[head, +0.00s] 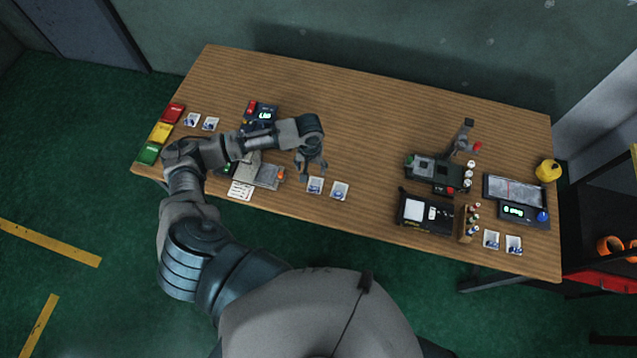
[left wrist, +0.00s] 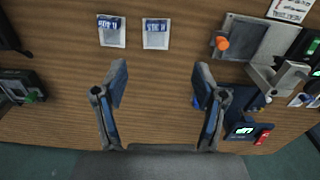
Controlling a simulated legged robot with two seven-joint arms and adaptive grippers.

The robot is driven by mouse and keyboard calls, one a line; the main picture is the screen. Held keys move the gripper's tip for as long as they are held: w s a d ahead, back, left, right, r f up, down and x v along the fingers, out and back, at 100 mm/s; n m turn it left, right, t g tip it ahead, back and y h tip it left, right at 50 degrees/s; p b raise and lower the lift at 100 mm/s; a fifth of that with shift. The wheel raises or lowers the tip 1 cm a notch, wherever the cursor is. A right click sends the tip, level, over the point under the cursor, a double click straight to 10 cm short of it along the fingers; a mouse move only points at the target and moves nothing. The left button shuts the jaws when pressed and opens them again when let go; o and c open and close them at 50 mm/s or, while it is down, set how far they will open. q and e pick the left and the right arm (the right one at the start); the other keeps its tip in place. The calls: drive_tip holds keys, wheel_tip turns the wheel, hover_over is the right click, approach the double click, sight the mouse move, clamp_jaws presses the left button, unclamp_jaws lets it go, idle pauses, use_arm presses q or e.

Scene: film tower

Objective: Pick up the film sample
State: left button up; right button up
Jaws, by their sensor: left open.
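Two small white film sample packets with blue print lie side by side near the front edge of the wooden table (head: 360,130): a left one (head: 315,185) and a right one (head: 339,190). In the left wrist view two such packets (left wrist: 111,31) (left wrist: 156,33) lie flat beyond the fingertips. My left gripper (head: 311,165) is above the table, just behind the left packet in the head view. In the left wrist view its fingers (left wrist: 160,82) are spread apart, with only bare wood between them. My right gripper is not in view.
More packets lie at the left (head: 210,123) and right (head: 491,239). A grey plate device (head: 268,175) stands left of the middle pair. A black box (head: 425,212) and a screen unit (head: 513,189) stand at the right. The table's back middle is clear.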

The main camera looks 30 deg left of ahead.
use_arm(q)
hover_over(313, 190)
drive_tip(key=f, duration=1)
drive_tip(key=shift+w+a+f, duration=0.15)
drive_tip(key=shift+a+f, duration=0.05)
drive_tip(key=shift+a, duration=0.2)
drive_tip(key=shift+d+f, duration=0.2)
drive_tip(key=shift+f, duration=0.3)
drive_tip(key=f, duration=0.3)
drive_tip(key=shift+d+f, duration=0.25)
drive_tip(key=shift+f, duration=0.5)
drive_tip(key=c, duration=1.1)
